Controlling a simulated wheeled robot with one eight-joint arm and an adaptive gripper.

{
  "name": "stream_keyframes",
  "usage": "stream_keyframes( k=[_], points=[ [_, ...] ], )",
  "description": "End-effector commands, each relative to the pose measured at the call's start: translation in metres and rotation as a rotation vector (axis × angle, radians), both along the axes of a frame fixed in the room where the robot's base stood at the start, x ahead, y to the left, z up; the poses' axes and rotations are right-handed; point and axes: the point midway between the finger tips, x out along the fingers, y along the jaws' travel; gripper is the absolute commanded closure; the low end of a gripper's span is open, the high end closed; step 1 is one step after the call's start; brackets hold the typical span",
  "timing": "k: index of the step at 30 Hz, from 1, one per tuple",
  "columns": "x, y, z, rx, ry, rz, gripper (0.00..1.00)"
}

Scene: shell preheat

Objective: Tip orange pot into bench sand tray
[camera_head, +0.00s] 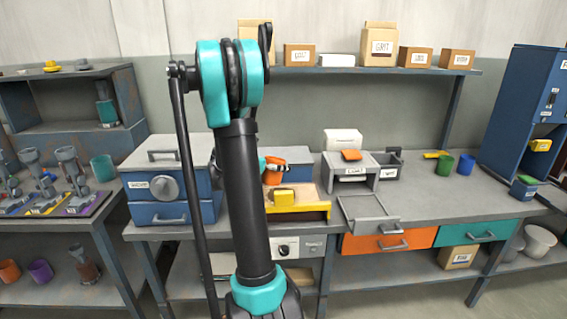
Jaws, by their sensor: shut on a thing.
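The orange pot (272,177) shows just right of my arm, above the back of the bench. My gripper (274,164) is shut on it; the arm hides part of both. The pot's tilt and what is in it cannot be made out. My arm hides the tray's left side.
A blue drawer unit with a dial (166,187) stands left of my arm. A grey labelled box (350,173) with an orange piece on top, and an open grey tray (366,207), lie to the right. Green (445,165) and blue (466,163) cups stand farther right. The bench between is clear.

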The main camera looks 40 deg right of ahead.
Motion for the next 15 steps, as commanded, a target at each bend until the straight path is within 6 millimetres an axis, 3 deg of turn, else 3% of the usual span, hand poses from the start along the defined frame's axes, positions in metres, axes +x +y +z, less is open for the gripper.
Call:
stream_keyframes(
  k=[15],
  points=[
    [-0.003, 0.009, -0.022, 0.611, 0.195, -0.003, 0.84]
  ],
)
